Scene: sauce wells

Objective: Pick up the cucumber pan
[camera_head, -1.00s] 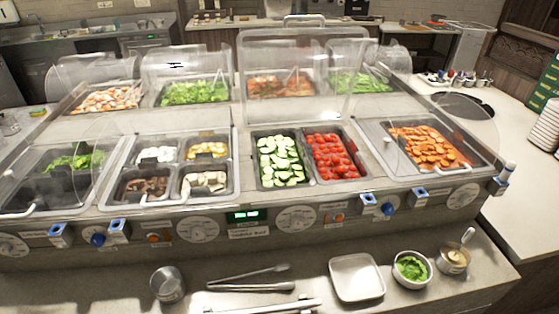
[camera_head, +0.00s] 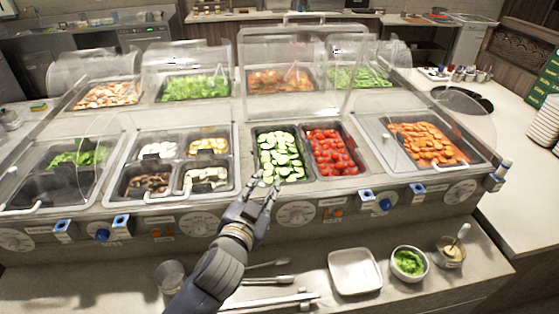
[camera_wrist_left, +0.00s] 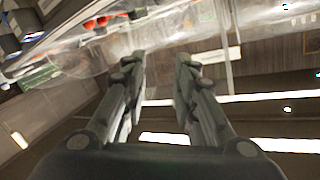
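The cucumber pan (camera_head: 280,154) is a dark rectangular pan filled with cucumber slices, set in the counter well beside a pan of red tomatoes (camera_head: 332,152). The clear lid (camera_head: 290,75) over that well is raised. My left gripper (camera_head: 265,184) is in front of the cucumber pan's near edge, with its fingers spread apart and nothing between them. In the left wrist view its two fingers (camera_wrist_left: 160,80) are also apart and empty. The cucumber pan cannot be made out in the wrist view. My right gripper is in no view.
Clear covers enclose the pans at left and the carrot pan (camera_head: 428,144) at right. Tongs (camera_head: 270,281), a white square dish (camera_head: 355,272), a bowl of greens (camera_head: 409,263) and a sauce cup (camera_head: 449,252) stand on the front ledge.

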